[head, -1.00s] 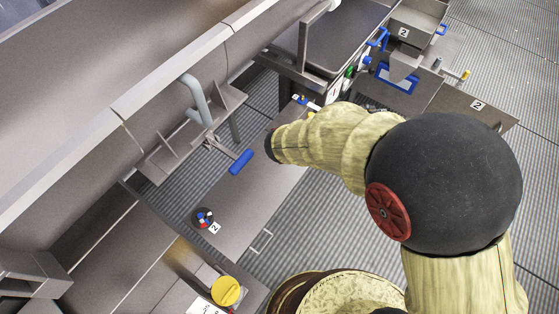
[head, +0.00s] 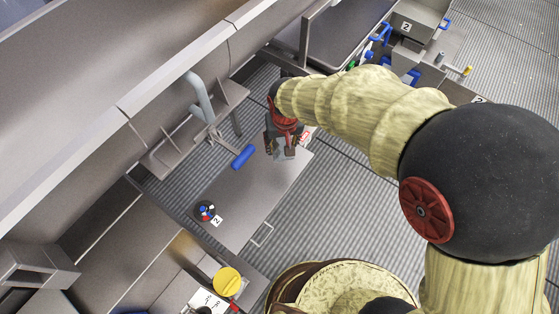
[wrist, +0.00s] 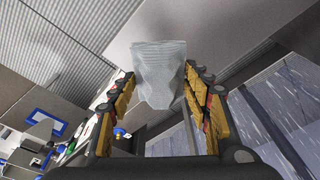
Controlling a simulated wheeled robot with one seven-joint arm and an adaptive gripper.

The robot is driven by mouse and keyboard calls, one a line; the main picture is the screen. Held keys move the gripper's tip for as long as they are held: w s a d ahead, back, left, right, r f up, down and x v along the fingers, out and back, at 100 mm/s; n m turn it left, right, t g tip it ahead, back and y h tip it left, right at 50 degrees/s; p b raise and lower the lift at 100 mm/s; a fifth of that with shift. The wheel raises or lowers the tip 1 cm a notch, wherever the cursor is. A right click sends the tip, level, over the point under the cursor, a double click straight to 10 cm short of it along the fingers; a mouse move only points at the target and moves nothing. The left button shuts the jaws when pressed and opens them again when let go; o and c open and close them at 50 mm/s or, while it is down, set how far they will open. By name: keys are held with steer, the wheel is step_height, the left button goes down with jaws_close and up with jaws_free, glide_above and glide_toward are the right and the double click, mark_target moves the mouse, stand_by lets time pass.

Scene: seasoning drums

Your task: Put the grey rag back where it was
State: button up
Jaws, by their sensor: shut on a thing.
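The grey rag (wrist: 160,75) hangs between the fingertips of my gripper (wrist: 160,82) in the wrist view, pale and crumpled. My gripper is shut on it. In the head view my gripper (head: 280,147) points down over the far right end of a grey table (head: 245,200). A small part of the rag (head: 280,155) shows between the fingers. I cannot tell whether the rag touches the tabletop.
A blue-handled tool (head: 243,157) lies at the table's left edge. A dark round holder (head: 205,210) with coloured parts stands at the near end, beside a label "2" (head: 216,221). A yellow lid (head: 227,281) is nearer. The table's middle is clear.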

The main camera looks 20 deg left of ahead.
steer(key=shift+a, duration=0.35)
steer(key=shift+f, duration=0.4)
step_height(320, 180, down, 9)
steer(key=shift+f+b, duration=0.1)
steer(key=shift+b, duration=0.9)
steer(key=o, duration=1.2)
steer(key=r, duration=0.4)
steer(key=s+r+p, duration=0.1)
steer(key=r, duration=0.3)
steer(key=s+d+r+p, duration=0.1)
steer(key=r, duration=0.3)
steer(key=shift+d, duration=0.1)
